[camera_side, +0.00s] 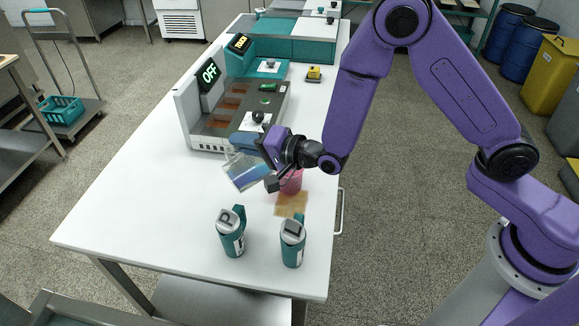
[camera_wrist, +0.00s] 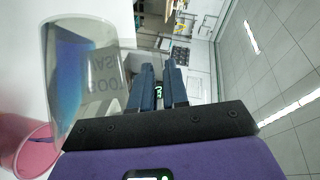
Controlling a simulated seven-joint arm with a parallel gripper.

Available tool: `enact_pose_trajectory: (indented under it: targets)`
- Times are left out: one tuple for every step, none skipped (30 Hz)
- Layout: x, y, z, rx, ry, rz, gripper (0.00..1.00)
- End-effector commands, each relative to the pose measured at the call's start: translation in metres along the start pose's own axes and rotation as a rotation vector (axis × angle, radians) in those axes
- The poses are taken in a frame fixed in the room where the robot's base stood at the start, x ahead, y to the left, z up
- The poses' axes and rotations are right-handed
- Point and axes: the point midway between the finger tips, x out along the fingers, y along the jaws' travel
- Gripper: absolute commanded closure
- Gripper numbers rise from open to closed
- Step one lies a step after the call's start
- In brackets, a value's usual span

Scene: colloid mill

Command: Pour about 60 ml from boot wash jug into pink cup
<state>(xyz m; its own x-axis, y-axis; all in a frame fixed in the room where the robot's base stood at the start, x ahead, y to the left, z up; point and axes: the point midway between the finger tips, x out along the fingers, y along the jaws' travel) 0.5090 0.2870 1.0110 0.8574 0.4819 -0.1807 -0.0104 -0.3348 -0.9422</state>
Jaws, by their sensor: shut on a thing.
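The boot wash jug (camera_side: 248,172) is clear with blue liquid inside. It hangs tilted above the white table, and its mirrored lettering shows in the wrist view (camera_wrist: 85,80). My gripper (camera_side: 243,142) is shut on the jug; its dark blue fingers also show in the wrist view (camera_wrist: 159,82), and the exact grip is partly hidden. The pink cup (camera_side: 291,184) stands on the table just right of the jug, partly hidden behind my wrist. In the wrist view the cup (camera_wrist: 37,150) is at the lower left, beside the jug's lower left edge. I cannot make out a stream.
A tan mat (camera_side: 291,205) lies by the cup. Two teal lidded containers (camera_side: 231,238) (camera_side: 292,248) stand near the table's front edge. A machine with an OFF display (camera_side: 209,73) stands behind the jug. The table's left side (camera_side: 140,190) is clear.

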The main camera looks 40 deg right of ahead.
Motion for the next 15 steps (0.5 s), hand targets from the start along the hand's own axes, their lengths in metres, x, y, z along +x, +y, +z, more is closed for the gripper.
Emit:
enact_pose_trajectory:
  targets:
    - [-0.0002, -0.0006, -0.0005, 0.003, 0.000, -0.003, 1.00]
    - [-0.0003, -0.0007, -0.0007, 0.004, 0.000, -0.004, 1.00]
    - [-0.0006, -0.0007, -0.0010, 0.006, 0.000, -0.005, 1.00]
    - [-0.0007, -0.0006, -0.0013, 0.007, 0.000, -0.006, 1.00]
    - [-0.0008, -0.0006, -0.0013, 0.008, 0.000, -0.006, 1.00]
    - [-0.0009, -0.0006, -0.0015, 0.009, 0.000, -0.006, 1.00]
    - [-0.0010, -0.0006, -0.0017, 0.009, 0.001, -0.007, 1.00]
    - [-0.0011, -0.0006, -0.0018, 0.010, 0.001, -0.007, 1.00]
    - [-0.0012, -0.0005, -0.0022, 0.011, 0.001, -0.008, 1.00]
    - [-0.0014, -0.0005, -0.0024, 0.012, 0.001, -0.008, 1.00]
    - [-0.0015, -0.0005, -0.0026, 0.013, 0.001, -0.009, 1.00]
    - [-0.0019, -0.0004, -0.0032, 0.015, 0.001, -0.010, 1.00]
    - [-0.0021, -0.0003, -0.0036, 0.017, 0.001, -0.011, 1.00]
    - [-0.0023, -0.0004, -0.0038, 0.018, 0.001, -0.012, 1.00]
    - [-0.0025, -0.0005, -0.0041, 0.019, 0.001, -0.014, 1.00]
